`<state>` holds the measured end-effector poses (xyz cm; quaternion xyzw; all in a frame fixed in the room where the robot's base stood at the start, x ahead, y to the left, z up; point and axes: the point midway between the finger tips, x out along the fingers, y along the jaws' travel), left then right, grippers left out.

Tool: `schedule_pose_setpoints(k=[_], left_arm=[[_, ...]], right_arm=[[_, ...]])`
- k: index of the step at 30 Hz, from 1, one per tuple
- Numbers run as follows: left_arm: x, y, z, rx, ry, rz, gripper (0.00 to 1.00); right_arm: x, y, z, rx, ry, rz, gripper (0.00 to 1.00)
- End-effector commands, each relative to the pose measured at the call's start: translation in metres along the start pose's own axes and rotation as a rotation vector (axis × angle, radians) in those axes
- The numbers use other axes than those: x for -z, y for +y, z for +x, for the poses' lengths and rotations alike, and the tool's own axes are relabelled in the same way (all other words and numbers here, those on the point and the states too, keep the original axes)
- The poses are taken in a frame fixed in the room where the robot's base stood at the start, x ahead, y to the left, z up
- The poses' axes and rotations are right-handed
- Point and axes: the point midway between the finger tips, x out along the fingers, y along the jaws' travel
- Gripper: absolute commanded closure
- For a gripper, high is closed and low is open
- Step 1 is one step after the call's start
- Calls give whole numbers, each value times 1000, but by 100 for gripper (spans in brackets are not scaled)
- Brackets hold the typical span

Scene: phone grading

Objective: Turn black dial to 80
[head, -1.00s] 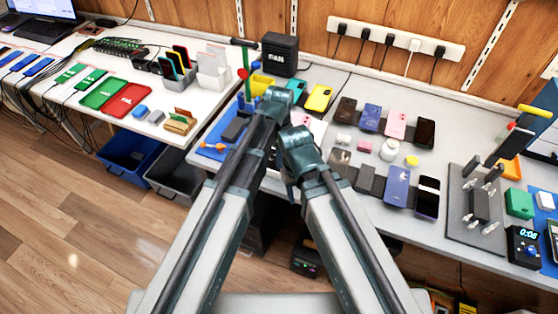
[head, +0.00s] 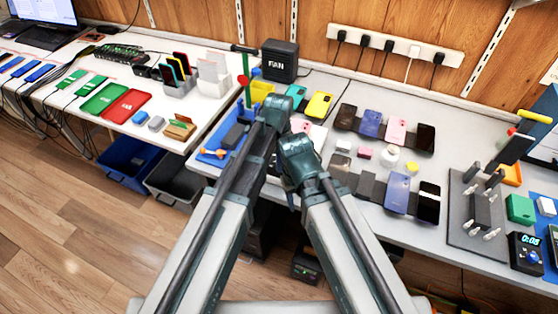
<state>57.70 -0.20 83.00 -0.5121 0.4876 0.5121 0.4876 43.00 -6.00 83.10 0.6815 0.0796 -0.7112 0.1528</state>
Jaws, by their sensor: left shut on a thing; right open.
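My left gripper (head: 274,112) is the higher one, over the left part of the right desk. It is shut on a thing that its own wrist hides. My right gripper (head: 298,155) is just below and to its right. It is open, though its fingers are mostly hidden by the wrist. A dark timer (head: 524,252) with a lit display and a blue knob stands at the far right.
A black fan box (head: 280,60) stands behind my grippers. Rows of phones (head: 397,190) lie to their right, with small jars between. A grey fixture plate (head: 468,243) is farther right. A blue mat (head: 208,158) lies left of my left arm. A power strip (head: 395,47) hangs on the wall.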

Motion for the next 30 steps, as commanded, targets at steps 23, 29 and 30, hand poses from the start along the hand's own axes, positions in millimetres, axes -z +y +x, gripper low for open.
schedule_pose_setpoints(k=[23,29,30], left_arm=[[0,0,0,0,0,-569,100],[0,0,0,0,0,-704,100],[0,0,0,0,0,-727,100]], right_arm=[[0,0,0,0,0,0,50],[0,0,0,0,0,0,50],[0,0,0,0,0,0,50]])
